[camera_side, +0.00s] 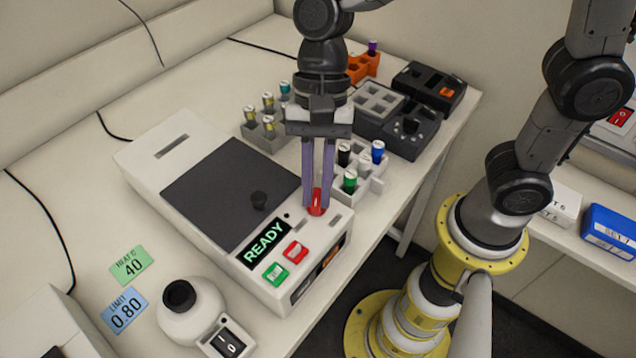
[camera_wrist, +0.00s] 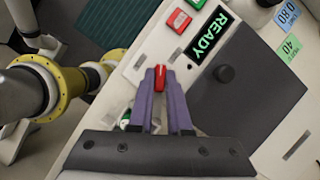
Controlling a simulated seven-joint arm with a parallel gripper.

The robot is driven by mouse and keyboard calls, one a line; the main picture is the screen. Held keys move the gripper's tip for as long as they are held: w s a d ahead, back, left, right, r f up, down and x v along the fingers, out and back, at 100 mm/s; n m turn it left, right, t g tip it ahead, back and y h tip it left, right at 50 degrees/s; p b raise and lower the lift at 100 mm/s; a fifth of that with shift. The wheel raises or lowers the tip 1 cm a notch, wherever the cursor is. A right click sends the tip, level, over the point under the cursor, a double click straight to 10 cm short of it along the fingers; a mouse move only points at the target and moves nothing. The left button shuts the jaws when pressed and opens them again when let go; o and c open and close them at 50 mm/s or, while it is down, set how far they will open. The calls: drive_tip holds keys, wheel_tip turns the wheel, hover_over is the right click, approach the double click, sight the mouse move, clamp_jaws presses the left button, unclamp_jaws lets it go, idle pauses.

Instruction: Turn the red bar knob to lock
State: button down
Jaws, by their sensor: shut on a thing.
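The red bar knob (camera_side: 316,203) sits on the front right part of the white shaker's top (camera_side: 170,150), beside the display reading READY (camera_side: 264,243). My gripper (camera_side: 318,203) points down from above, its two purple fingers on either side of the knob and shut on it. In the wrist view the red bar knob (camera_wrist: 160,78) shows between the fingertips of my gripper (camera_wrist: 160,80), lying along the line of the fingers. The fingers hide part of its sides. Any lock marking around the knob is too small to read.
A green button (camera_side: 275,273) and a red button (camera_side: 296,251) lie in front of the display. A black lid knob (camera_side: 259,200) stands on the dark lid. A white rack of capped vials (camera_side: 368,185) stands close right of my fingers. A white round device (camera_side: 190,312) is at front left.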

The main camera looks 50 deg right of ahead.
drive_tip(key=n+h, duration=0.1)
drive_tip(key=n, duration=0.1)
drive_tip(key=n+g, duration=0.1)
drive_tip(key=n, duration=0.2)
drive_tip(key=shift+w+a+n+g+h, duration=0.15)
drive_tip(key=shift+n+g+h, duration=0.15)
drive_tip(key=shift+h, duration=0.1)
drive_tip(key=n+h, duration=0.2)
drive_tip(key=n, duration=0.3)
drive_tip(key=shift+a+n, duration=0.1)
drive_tip(key=shift+n, duration=0.3)
drive_tip(key=c, duration=0.9)
unclamp_jaws()
drive_tip(key=shift+o, duration=0.2)
drive_tip(key=v, duration=1.3)
drive_tip(key=shift+w+a+r, duration=0.15)
drive_tip(key=shift+w+r, duration=0.15)
drive_tip(key=shift+w, duration=0.15)
